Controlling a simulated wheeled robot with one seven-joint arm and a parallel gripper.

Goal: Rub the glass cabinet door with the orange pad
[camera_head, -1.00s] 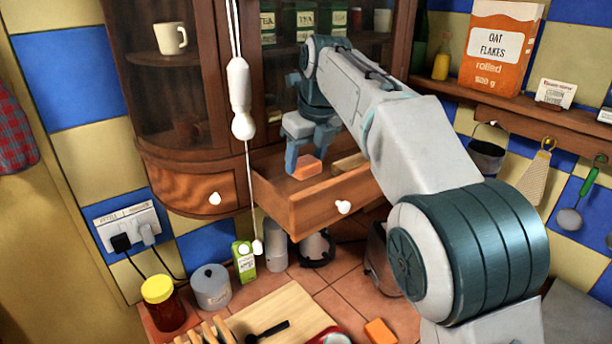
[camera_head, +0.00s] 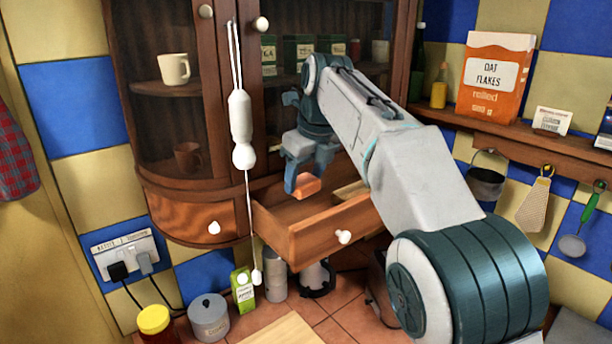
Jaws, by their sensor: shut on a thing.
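My gripper (camera_head: 305,180) is shut on the orange pad (camera_head: 308,186), partly hidden between its fingers. It holds the pad just above the open wooden drawer (camera_head: 318,232) under the cabinet. The cabinet's middle glass door (camera_head: 300,25) is above and behind my gripper, and my arm covers part of it. Tins show behind this glass. A curved glass door (camera_head: 155,110) is on the left, with a cream mug (camera_head: 173,69) and a brown mug (camera_head: 188,158) inside. The pad appears apart from both doors.
A white pull cord (camera_head: 241,130) hangs in front of the cabinet, left of my gripper. A lighter block (camera_head: 350,190) lies in the drawer. An oat flakes box (camera_head: 496,75) stands on the right shelf. A jar (camera_head: 156,322), grey pot (camera_head: 208,317) and green carton (camera_head: 243,290) stand below.

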